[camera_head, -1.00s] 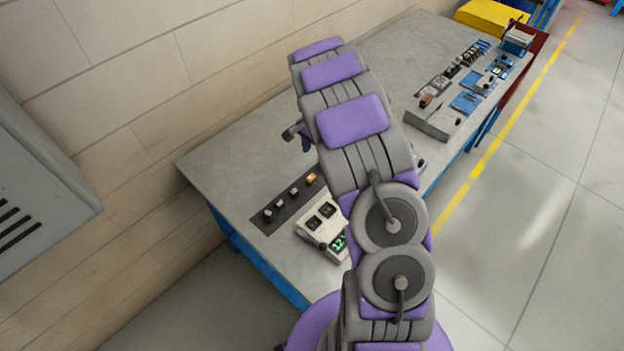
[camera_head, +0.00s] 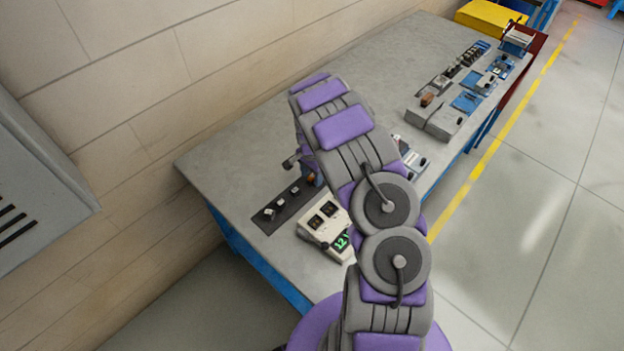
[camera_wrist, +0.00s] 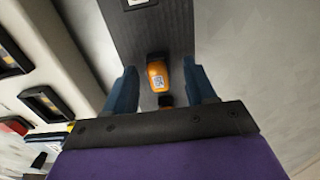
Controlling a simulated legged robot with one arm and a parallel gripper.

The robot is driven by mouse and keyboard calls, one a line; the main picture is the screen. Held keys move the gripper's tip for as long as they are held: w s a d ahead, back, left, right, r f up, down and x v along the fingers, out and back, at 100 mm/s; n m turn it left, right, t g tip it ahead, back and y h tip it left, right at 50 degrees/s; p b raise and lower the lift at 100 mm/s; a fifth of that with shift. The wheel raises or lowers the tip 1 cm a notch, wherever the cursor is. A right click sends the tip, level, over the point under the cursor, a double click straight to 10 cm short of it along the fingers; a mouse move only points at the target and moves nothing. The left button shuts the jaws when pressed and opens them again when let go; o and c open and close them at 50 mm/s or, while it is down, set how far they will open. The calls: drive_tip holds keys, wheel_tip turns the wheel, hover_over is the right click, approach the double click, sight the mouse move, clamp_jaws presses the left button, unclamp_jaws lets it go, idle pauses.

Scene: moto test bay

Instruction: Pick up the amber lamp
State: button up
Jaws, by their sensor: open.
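The amber lamp (camera_wrist: 157,76) shows in the wrist view as a small orange block with a pale marked face, on a dark strip (camera_wrist: 150,35). A smaller orange patch shows just below it, near the gripper's palm. My gripper (camera_wrist: 160,68) is open, with one dark blue finger on each side of the lamp and a visible gap on both sides. In the head view my gripper (camera_head: 302,165) is low over the far end of the dark strip (camera_head: 268,222), and the lamp there is mostly hidden by it.
A cream meter box (camera_head: 318,222) with a green display stands close beside the strip. Several small knobs (camera_head: 282,199) sit along the strip. Grey boxes (camera_head: 440,120) and blue trays stand farther along the bench (camera_head: 225,165). The bench's wall side is bare.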

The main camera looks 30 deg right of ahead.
drive_tip(key=shift+d, duration=0.2)
drive_tip(key=c, duration=0.8)
drive_tip(key=shift+a, duration=0.1)
clamp_jaws()
drive_tip(key=shift+r, duration=0.15)
